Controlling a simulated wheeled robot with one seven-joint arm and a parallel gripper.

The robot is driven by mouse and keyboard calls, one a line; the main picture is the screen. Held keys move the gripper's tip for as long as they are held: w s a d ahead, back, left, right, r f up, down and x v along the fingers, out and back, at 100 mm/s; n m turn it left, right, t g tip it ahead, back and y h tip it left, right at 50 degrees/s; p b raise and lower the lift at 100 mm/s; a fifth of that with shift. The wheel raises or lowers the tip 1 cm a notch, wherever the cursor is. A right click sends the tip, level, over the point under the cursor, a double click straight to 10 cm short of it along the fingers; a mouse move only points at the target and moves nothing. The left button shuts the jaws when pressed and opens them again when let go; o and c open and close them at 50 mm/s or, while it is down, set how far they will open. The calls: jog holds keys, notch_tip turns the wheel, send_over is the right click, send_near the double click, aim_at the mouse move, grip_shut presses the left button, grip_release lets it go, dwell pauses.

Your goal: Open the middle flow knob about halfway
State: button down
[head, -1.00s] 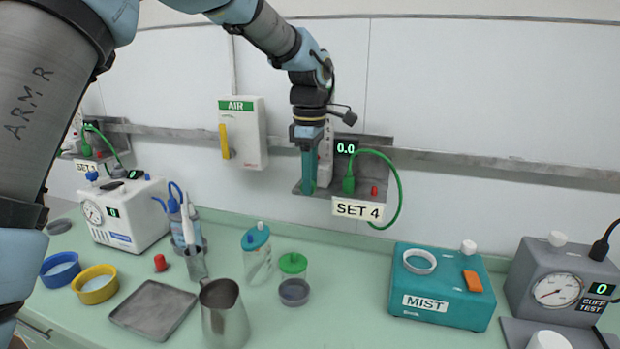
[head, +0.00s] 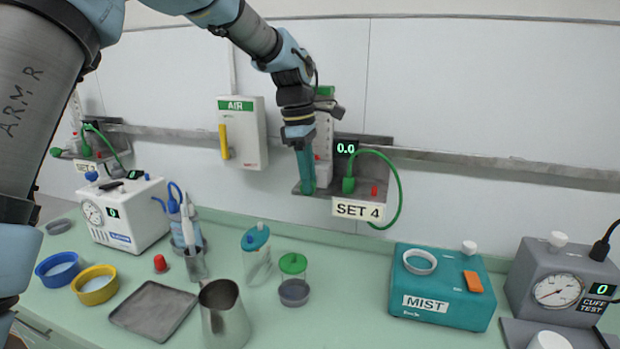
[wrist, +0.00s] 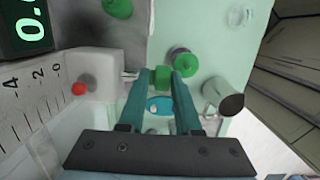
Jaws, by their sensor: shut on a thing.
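The flow meter at the SET 4 station (head: 343,190) has a white body, a numbered scale and a display (head: 346,147) that reads 0.0. In the wrist view its white body (wrist: 95,68) is at the left, with the scale (wrist: 35,95) beside it. My gripper (head: 307,186) reaches down at the meter's left side. In the wrist view my gripper (wrist: 161,82) has its teal fingers shut on a green knob (wrist: 161,75) that sticks out from the body on a thin stem. In the head view the fingers hide most of this knob.
A green hose (head: 398,185) loops off the station's right side. A yellow-handled AIR box (head: 250,140) hangs to the left. Below, the counter holds a green-lidded jar (head: 293,265), a blue-lidded bottle (head: 257,240), a metal jug (head: 222,312) and the MIST box (head: 425,275).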

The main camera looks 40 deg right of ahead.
jog(key=g+h, duration=0.2)
jog(key=g, duration=0.1)
jog(key=a+g, duration=0.1)
jog(key=shift+w+f+g+h, duration=0.3)
jog(key=shift+w+g+h, duration=0.1)
jog(key=g+h, duration=0.1)
jog(key=g, duration=0.1)
jog(key=f+g+h+b, duration=0.1)
jog(key=g+h, duration=0.1)
jog(key=g, duration=0.1)
jog(key=w+f+g+h, duration=0.1)
jog(key=g+h, duration=0.1)
jog(key=g, duration=0.1)
jog(key=shift+a+b, duration=0.35)
jog(key=shift+f+g+h+b, duration=0.25)
jog(key=shift+g+h+b, duration=0.8)
jog(key=shift+g, duration=0.55)
jog(key=c, duration=0.7)
grip_release()
jog(key=shift+r, duration=0.15)
jog(key=shift+h, duration=0.25)
